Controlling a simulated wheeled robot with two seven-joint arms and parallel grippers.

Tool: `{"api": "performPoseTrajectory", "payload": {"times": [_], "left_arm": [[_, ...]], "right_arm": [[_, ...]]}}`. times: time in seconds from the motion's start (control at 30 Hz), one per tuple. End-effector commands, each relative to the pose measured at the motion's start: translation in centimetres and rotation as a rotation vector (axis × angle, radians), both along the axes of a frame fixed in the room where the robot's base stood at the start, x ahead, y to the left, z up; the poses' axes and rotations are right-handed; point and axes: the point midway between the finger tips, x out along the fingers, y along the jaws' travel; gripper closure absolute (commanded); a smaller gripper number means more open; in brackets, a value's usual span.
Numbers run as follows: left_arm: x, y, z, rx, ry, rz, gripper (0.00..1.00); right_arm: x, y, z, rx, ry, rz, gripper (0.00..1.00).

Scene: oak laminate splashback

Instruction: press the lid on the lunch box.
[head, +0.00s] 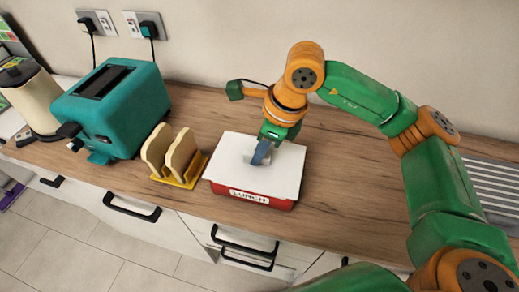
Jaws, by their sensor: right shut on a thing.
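The red lunch box (271,203) stands on the wooden counter near its front edge, with a label on its front side. The white lid (237,172) lies over the top of the box and covers the inside. From here I cannot tell whether it is pressed fully down all round. My right gripper (260,158) points down at the middle of the lid and is shut on a part there, probably its handle, which the fingers mostly hide. My left gripper is not in view.
A yellow rack with bread slices (188,176) stands close to the left of the box. A teal toaster (112,105) and a cream kettle (32,98) are further left. A ridged metal drainer (491,184) is at the right. The counter right of the box is clear.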

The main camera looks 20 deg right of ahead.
Motion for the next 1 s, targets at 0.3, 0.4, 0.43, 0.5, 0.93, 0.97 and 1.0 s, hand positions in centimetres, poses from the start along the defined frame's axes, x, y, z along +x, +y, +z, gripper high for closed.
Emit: {"api": "performPoseTrajectory", "payload": {"times": [0.3,0.4,0.43,0.5,0.93,0.97,1.0], "left_arm": [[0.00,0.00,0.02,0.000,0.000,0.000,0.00],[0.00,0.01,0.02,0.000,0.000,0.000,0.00],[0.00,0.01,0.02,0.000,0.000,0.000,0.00],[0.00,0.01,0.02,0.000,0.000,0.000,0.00],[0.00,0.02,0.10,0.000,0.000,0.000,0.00],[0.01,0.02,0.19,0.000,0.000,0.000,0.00],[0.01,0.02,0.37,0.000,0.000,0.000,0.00]], "right_arm": [[0.00,0.00,0.02,0.000,0.000,0.000,0.46],[0.00,0.00,0.02,0.000,0.000,0.000,0.46],[0.00,0.00,0.02,0.000,0.000,0.000,0.46],[0.00,0.00,0.01,0.000,0.000,0.000,0.46],[0.00,0.00,0.11,0.000,0.000,0.000,0.16],[0.00,0.00,0.23,0.000,0.000,0.000,0.16],[0.00,-0.01,0.46,0.000,0.000,0.000,0.16]]}}
